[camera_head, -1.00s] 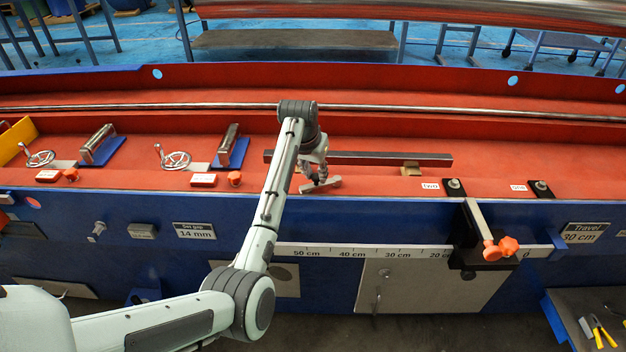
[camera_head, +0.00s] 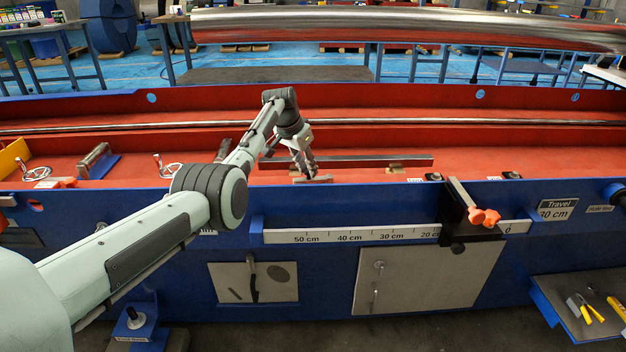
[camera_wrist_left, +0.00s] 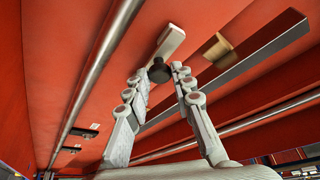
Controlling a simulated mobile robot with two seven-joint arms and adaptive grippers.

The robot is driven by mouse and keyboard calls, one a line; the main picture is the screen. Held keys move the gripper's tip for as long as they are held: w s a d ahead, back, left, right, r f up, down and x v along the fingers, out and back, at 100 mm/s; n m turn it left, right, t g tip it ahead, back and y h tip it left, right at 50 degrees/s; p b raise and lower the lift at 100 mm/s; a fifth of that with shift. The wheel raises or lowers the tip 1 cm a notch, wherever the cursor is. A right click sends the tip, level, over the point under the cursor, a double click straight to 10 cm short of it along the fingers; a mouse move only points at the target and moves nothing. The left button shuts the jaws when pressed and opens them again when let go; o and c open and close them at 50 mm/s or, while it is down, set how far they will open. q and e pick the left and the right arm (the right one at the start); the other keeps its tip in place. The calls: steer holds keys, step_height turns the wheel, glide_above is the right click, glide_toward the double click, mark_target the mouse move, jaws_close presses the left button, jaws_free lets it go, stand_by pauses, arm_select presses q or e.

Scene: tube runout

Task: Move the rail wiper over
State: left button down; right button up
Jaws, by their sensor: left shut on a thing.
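The rail wiper shows in the left wrist view as a pale grey bar (camera_wrist_left: 168,42) with a dark round knob (camera_wrist_left: 159,72). In the head view its pale bar (camera_head: 320,180) is low on the red bed, near the front edge. My left gripper (camera_head: 309,174) points down at it. In the left wrist view my left gripper (camera_wrist_left: 160,76) has its fingers on both sides of the knob, shut on it. The fingers hide part of the knob. I cannot tell whether the bar touches the bed. My right gripper is not in view.
A long dark bar (camera_head: 355,161) lies just behind the gripper, with a tan block (camera_head: 395,169) near its right end. A steel rod (camera_head: 400,122) runs along the back. An orange-knobbed stop (camera_head: 468,209) sits on the front scale (camera_head: 350,237).

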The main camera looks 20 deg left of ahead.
arm_select(q)
steer(key=shift+w+r+m, duration=0.1)
steer(key=shift+w+m, duration=0.1)
steer(key=shift+m, duration=0.1)
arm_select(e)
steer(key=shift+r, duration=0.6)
arm_select(q)
steer(key=c, duration=1.3)
jaws_free()
steer(key=shift+a, duration=0.1)
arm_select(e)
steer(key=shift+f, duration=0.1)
arm_select(q)
steer(key=v, duration=1.2)
steer(key=shift+w, duration=0.1)
